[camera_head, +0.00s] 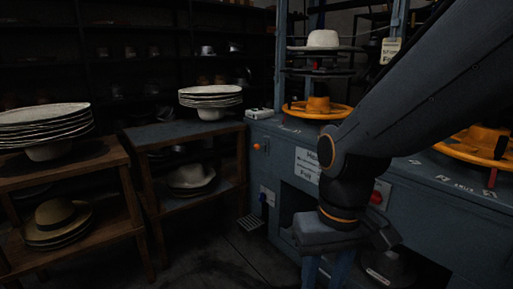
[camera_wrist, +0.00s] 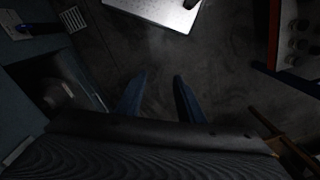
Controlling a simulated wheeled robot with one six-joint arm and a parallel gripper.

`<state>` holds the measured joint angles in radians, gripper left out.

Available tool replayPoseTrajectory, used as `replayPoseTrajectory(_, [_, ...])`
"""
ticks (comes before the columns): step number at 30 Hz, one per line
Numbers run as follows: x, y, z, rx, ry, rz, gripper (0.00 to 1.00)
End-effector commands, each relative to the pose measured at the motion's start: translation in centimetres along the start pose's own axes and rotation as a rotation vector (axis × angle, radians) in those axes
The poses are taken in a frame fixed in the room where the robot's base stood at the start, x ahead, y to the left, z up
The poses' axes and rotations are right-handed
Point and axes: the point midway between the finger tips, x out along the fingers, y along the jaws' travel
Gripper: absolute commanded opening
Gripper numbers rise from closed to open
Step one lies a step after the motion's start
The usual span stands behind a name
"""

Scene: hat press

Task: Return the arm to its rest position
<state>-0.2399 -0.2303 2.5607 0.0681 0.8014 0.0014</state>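My gripper (camera_head: 326,272) hangs pointing down in front of the blue press bench (camera_head: 420,205), at the lower right of the head view. In the wrist view its two blue fingers (camera_wrist: 159,90) stand apart with only dark floor between them. It is open and holds nothing. My arm reaches in from the upper right and covers part of the bench and press.
A white hat (camera_head: 323,39) sits on the press above an orange ring (camera_head: 318,109). Another orange ring (camera_head: 478,145) is at right. Wooden stands at left hold stacked hats (camera_head: 45,125) (camera_head: 210,97). Dark floor (camera_head: 205,255) is open between stands and bench.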

Motion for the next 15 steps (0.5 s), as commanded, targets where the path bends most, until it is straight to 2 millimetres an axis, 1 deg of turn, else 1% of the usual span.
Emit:
replayPoseTrajectory(1, [-0.7, 0.2, 0.1, 0.008, -0.002, 0.002, 0.34])
replayPoseTrajectory(8, [-2.2, 1.6, 0.2, 0.047, -0.001, 0.011, 0.34])
replayPoseTrajectory(11, [-3.2, 2.4, 0.3, 0.071, -0.003, 0.017, 0.34])
replayPoseTrajectory(15, [-5.0, 3.9, 0.7, 0.114, -0.003, 0.027, 0.34])
